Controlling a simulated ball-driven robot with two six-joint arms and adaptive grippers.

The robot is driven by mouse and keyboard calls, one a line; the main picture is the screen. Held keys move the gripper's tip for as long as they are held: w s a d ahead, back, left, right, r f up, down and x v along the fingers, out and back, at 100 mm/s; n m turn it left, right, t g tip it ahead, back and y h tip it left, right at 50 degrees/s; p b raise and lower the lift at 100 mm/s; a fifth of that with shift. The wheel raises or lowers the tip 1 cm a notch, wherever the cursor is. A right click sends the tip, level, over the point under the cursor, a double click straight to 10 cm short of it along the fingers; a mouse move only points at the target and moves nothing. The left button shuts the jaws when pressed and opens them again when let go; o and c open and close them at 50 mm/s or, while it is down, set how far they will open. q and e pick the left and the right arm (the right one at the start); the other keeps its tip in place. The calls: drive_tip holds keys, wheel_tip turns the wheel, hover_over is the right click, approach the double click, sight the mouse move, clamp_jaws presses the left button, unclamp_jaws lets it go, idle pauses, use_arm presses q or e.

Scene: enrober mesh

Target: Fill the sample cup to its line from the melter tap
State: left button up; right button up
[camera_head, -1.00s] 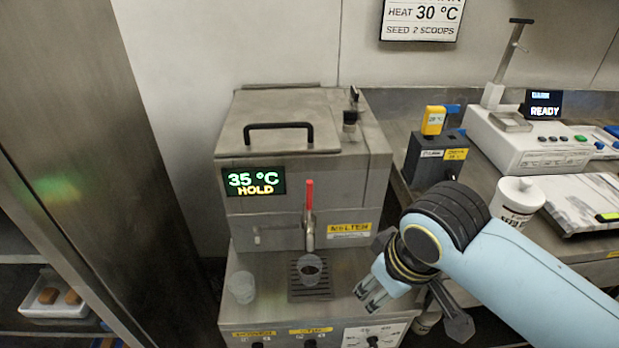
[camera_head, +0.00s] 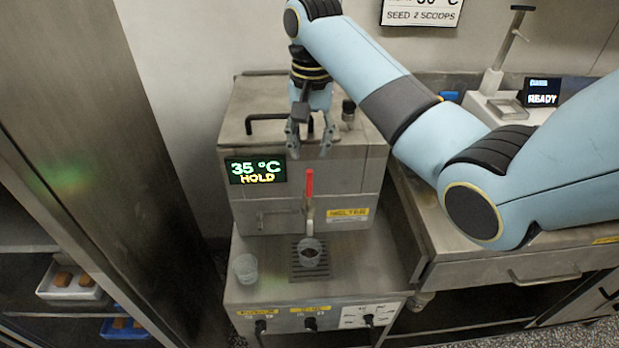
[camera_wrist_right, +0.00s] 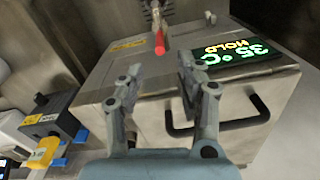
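The melter (camera_head: 250,207) is a steel box with a display (camera_head: 257,169) reading 35 °C HOLD. Its tap has a red handle (camera_head: 309,183), upright, above a metal spout. A clear cup (camera_head: 309,253) with dark content stands on the drip grate under the spout. A second clear cup (camera_head: 245,268), seemingly empty, stands to its left. My right gripper (camera_head: 310,152) points down just above the red handle, fingers apart and empty. In the right wrist view, the handle (camera_wrist_right: 159,44) shows beyond the open fingertips (camera_wrist_right: 160,72). My left gripper is not in view. I cannot make out the fill line.
A black lid handle (camera_head: 262,122) sits on the melter top near my right gripper. Knobs (camera_head: 311,324) line the front below. A side bench holds a device reading READY (camera_head: 542,99). At left, a shelf holds a white tray (camera_head: 68,293).

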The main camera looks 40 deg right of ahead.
sight(309, 192)
wheel_tip(309, 192, down, 10)
drive_tip(key=shift+a+r, duration=0.1)
drive_tip(key=shift+r, duration=0.15)
clamp_jaws()
drive_tip(key=shift+w, duration=0.1)
idle(0.4)
